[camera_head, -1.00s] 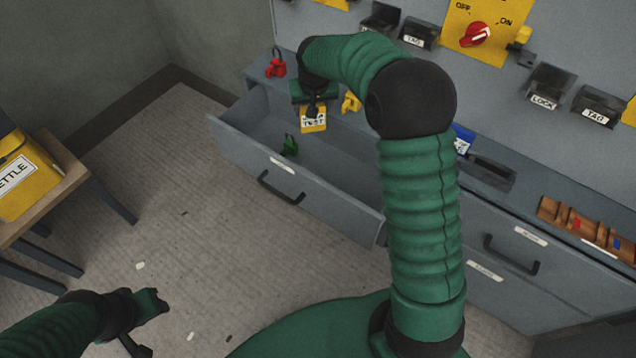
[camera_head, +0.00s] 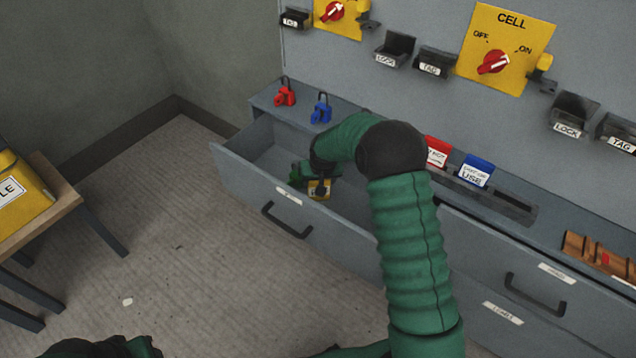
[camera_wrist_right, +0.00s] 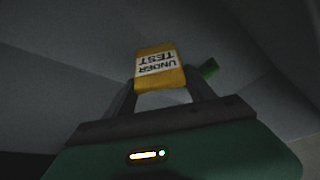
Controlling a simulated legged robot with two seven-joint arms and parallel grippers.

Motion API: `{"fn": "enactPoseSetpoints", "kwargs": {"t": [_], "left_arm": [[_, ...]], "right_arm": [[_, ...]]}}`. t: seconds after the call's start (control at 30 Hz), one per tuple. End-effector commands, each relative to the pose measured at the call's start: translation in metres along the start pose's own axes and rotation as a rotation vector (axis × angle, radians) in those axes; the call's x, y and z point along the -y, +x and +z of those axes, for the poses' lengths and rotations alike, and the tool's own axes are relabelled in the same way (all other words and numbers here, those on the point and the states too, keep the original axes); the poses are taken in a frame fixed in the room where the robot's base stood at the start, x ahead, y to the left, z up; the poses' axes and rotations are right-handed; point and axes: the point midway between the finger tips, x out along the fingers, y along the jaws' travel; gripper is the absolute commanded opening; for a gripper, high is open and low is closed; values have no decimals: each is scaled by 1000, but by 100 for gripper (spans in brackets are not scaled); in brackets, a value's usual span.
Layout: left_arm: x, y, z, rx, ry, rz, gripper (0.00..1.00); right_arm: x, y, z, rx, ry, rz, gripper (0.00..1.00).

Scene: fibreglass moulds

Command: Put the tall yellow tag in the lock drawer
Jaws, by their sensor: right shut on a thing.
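The tall yellow tag (camera_head: 320,191), with a white label reading UNDER TEST in the right wrist view (camera_wrist_right: 157,70), is between the fingers of my right gripper (camera_wrist_right: 160,92). In the head view my right gripper (camera_head: 316,180) is low over the pulled-out left drawer (camera_head: 247,186), with the tag inside the drawer's outline. I cannot tell whether the tag touches the drawer floor. A small green thing (camera_wrist_right: 208,68) shows beside the tag in the wrist view. My left gripper (camera_head: 140,347) is at the lower left edge, mostly cut off.
A red padlock (camera_head: 285,95) and a blue padlock (camera_head: 321,108) stand on the ledge behind the drawer. A red tag (camera_head: 437,152) and a blue tag (camera_head: 477,171) stand farther right. A closed drawer (camera_head: 520,275) is at right. A wooden table (camera_head: 62,192) is at left.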

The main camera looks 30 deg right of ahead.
Motion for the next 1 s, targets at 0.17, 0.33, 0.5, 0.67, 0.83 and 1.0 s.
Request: {"fn": "enactPoseSetpoints", "kwargs": {"t": [0.17, 0.33, 0.5, 0.67, 0.83, 1.0], "left_arm": [[0, -1, -1, -1, 2, 0, 36], [0, -1, 0, -1, 1, 0, 36], [0, -1, 0, -1, 0, 0, 36], [0, -8, -2, 0, 1, 0, 36], [0, -24, -6, -1, 1, 0, 36], [0, -36, -9, -1, 1, 0, 36]], "right_arm": [[1, -3, 1, 2, -1, 5, 75], [4, -4, 1, 0, -4, 7, 85], [2, -4, 0, 0, -2, 5, 85], [2, -20, -2, -1, -1, 4, 85], [2, -65, -3, -3, -2, 4, 85], [3, -105, -2, -2, -3, 5, 85]]}}
